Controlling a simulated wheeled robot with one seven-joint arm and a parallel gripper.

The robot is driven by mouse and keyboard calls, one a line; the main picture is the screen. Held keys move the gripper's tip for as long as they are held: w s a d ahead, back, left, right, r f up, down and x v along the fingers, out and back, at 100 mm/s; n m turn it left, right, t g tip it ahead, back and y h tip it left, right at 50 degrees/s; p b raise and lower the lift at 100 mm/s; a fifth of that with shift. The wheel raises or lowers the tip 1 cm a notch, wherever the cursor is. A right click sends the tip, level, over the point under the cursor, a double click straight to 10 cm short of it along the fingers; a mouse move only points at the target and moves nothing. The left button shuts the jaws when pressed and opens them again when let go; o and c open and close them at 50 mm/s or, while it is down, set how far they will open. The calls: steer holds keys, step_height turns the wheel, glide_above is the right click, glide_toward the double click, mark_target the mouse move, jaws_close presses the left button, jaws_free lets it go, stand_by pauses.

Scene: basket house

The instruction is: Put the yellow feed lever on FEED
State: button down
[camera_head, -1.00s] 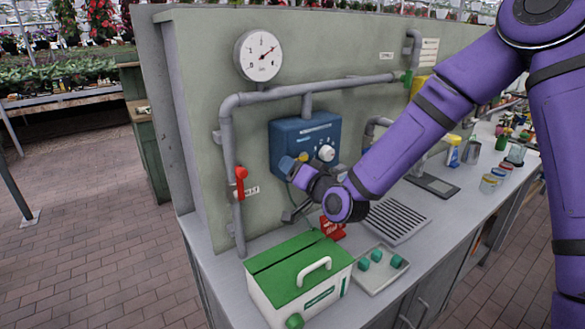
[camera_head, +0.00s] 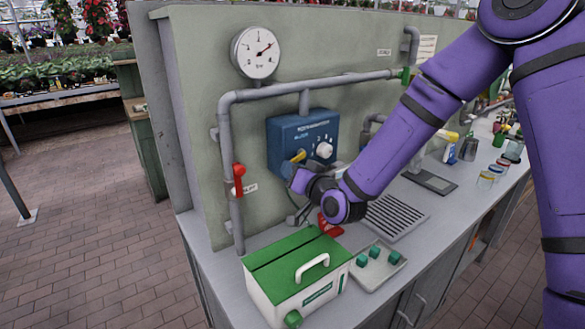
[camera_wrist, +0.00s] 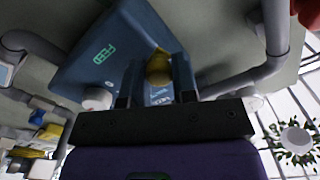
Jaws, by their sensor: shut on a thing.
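The blue box (camera_head: 302,132) with the yellow feed lever (camera_head: 298,157) is mounted on the panel. In the head view, the lever is on the left part of its face, slanting, partly hidden by my gripper (camera_head: 291,170). In the wrist view, the lever (camera_wrist: 158,66) stands between the two fingers of my gripper (camera_wrist: 158,84), which is shut on it. The green FEED mark (camera_wrist: 104,54) is on the box face, to the left of the lever in the wrist view. I cannot tell exactly which mark the lever points at.
A white knob (camera_head: 324,150) is on the right of the box. A red-handled valve (camera_head: 239,178) and grey pipe (camera_head: 229,130) are to the left. A green-lidded box (camera_head: 296,262) and a tray (camera_head: 372,283) stand on the bench below.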

steer(key=shift+w+d+f+n, duration=0.15)
steer(key=shift+f+n, duration=0.25)
steer(key=shift+n, duration=0.5)
steer(key=shift+w+d+f+n, duration=0.15)
steer(key=shift+f+n, duration=0.25)
steer(key=shift+n, duration=0.5)
steer(key=shift+w+d+f+n, duration=0.1)
steer(key=shift+d+f+n, duration=0.25)
steer(key=shift+n, duration=0.55)
steer(key=shift+f, duration=0.1)
steer(key=c, duration=0.9)
jaws_free()
steer(key=v, duration=1)
steer(key=shift+s+d, duration=0.25)
steer(key=shift+s, duration=0.1)
